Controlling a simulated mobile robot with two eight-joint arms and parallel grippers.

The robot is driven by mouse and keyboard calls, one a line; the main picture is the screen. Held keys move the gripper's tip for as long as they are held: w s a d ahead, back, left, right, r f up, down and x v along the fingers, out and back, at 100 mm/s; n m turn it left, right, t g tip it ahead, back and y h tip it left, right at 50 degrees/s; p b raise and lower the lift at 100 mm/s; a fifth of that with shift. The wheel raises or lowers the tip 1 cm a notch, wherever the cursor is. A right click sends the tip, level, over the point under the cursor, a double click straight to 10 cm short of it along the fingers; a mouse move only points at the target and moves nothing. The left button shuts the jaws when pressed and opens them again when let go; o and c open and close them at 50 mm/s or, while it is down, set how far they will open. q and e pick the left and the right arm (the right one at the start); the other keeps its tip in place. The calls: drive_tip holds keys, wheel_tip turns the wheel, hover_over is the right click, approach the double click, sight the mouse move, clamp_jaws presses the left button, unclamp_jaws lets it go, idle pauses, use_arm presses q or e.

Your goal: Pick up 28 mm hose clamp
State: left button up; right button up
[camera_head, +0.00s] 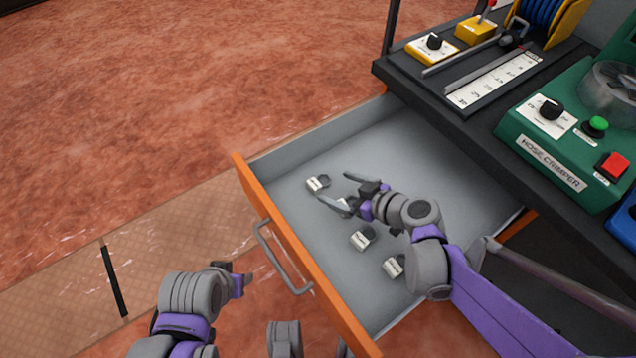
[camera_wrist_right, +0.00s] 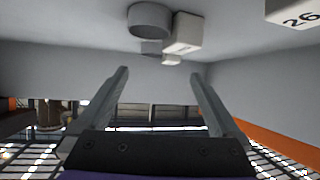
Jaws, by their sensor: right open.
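Several small hose clamps, each a dark ring with a white label block, lie in the open drawer. One clamp (camera_head: 318,183) is nearest the orange front, one (camera_head: 344,206) is partly hidden by my right gripper, and two others (camera_head: 362,239) (camera_head: 394,266) lie closer to me. Their sizes cannot be read in the head view, so I cannot tell which is 28 mm. My right gripper (camera_head: 335,189) is open and empty over the drawer. In the right wrist view, a ring clamp (camera_wrist_right: 150,20) is beyond the open fingers (camera_wrist_right: 158,76); a label (camera_wrist_right: 296,13) reads 26. My left gripper (camera_head: 236,278) is outside the drawer, its jaws unclear.
The grey drawer (camera_head: 375,137) has an orange front (camera_head: 262,203) with a metal handle (camera_head: 282,262). The dark workbench (camera_head: 402,76) carries a green hose crimper (camera_head: 548,155), a ruler strip (camera_head: 494,80) and yellow devices (camera_head: 434,47). The drawer's back-left area is clear.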

sight(324, 185)
drive_tip(key=b+x, duration=0.2)
drive_tip(key=x, duration=0.4)
drive_tip(key=shift+r, duration=0.1)
drive_tip(key=c, duration=1.3)
